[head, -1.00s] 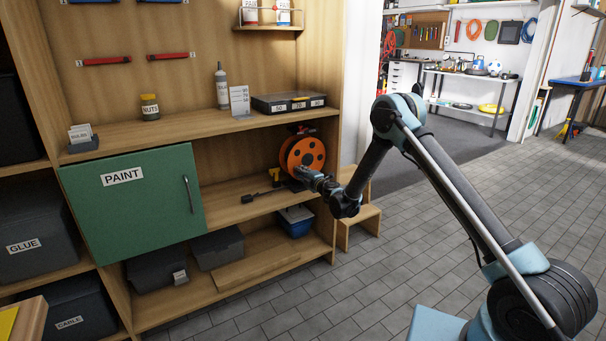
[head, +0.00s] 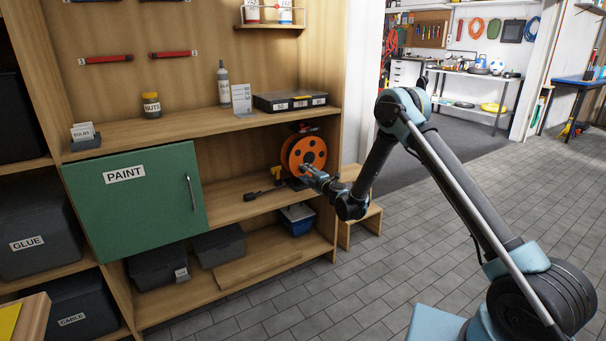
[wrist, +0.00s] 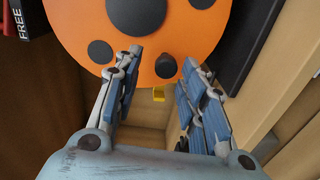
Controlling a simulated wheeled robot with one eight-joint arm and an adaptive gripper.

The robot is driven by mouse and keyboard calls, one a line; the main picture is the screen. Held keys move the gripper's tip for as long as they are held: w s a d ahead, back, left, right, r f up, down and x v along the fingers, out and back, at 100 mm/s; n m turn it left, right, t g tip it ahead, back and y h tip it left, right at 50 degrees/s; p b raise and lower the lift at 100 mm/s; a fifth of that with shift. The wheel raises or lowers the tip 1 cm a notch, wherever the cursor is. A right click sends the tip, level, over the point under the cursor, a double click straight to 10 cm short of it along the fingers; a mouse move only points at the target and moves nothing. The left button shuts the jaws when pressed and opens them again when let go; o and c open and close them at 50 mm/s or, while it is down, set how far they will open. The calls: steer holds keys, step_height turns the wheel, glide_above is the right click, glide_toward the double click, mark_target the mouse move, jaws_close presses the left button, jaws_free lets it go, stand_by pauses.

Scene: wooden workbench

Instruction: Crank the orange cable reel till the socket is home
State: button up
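The orange cable reel (head: 312,146) stands upright at the right end of the middle shelf. In the wrist view its orange disc (wrist: 205,35) fills the top, with a dark hub and several dark round spots. One small dark knob (wrist: 166,67) near the lower rim lies between my fingertips. My gripper (head: 304,170) is at the lower front of the reel. In the wrist view my gripper (wrist: 160,66) is open, its fingers apart on either side of the knob; contact is unclear. A black plug-like piece (head: 249,197), perhaps the socket, lies on the shelf left of the reel.
A small yellow piece (head: 277,172) stands just left of the reel. The green PAINT door (head: 135,200) is farther left. A flat dark case (head: 290,101) sits on the shelf above, and a blue bin (head: 297,220) below. The cabinet's right side wall is close.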

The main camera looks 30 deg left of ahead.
steer(key=v, duration=0.9)
steer(key=shift+f, duration=0.1)
steer(key=shift+c, duration=0.3)
